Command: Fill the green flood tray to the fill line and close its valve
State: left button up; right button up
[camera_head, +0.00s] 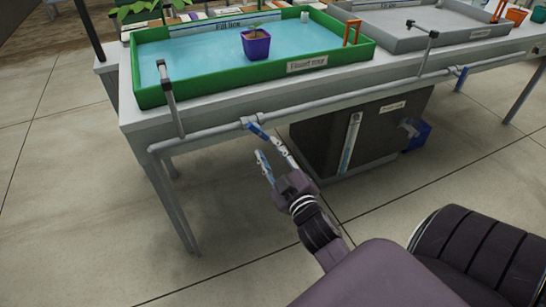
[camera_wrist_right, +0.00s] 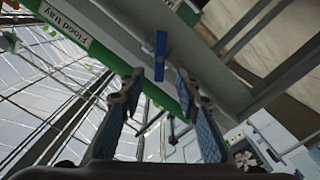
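The green flood tray (camera_head: 300,70) stands on the bench with blue water (camera_head: 200,62) spread across it. A "Fill line" label (camera_head: 228,24) is on its back wall, and I cannot tell exactly how the water meets the line. The valve's blue handle (camera_head: 258,130) sits on the grey pipe below the tray's front, angled away from the pipe. It also shows in the right wrist view (camera_wrist_right: 160,56). My right gripper (camera_head: 267,148) is open just below the handle. In the wrist view its fingertips (camera_wrist_right: 160,78) lie either side of the handle's near end. My left gripper is not in view.
A purple pot (camera_head: 256,45) with a seedling stands in the green tray. A grey tray (camera_head: 425,22) is to the right, with another blue valve handle (camera_head: 462,73) below it. A dark tank (camera_head: 380,125) stands under the bench. The floor in front is clear.

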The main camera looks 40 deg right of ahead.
jog(key=shift+v, duration=1.25)
dwell(6.8)
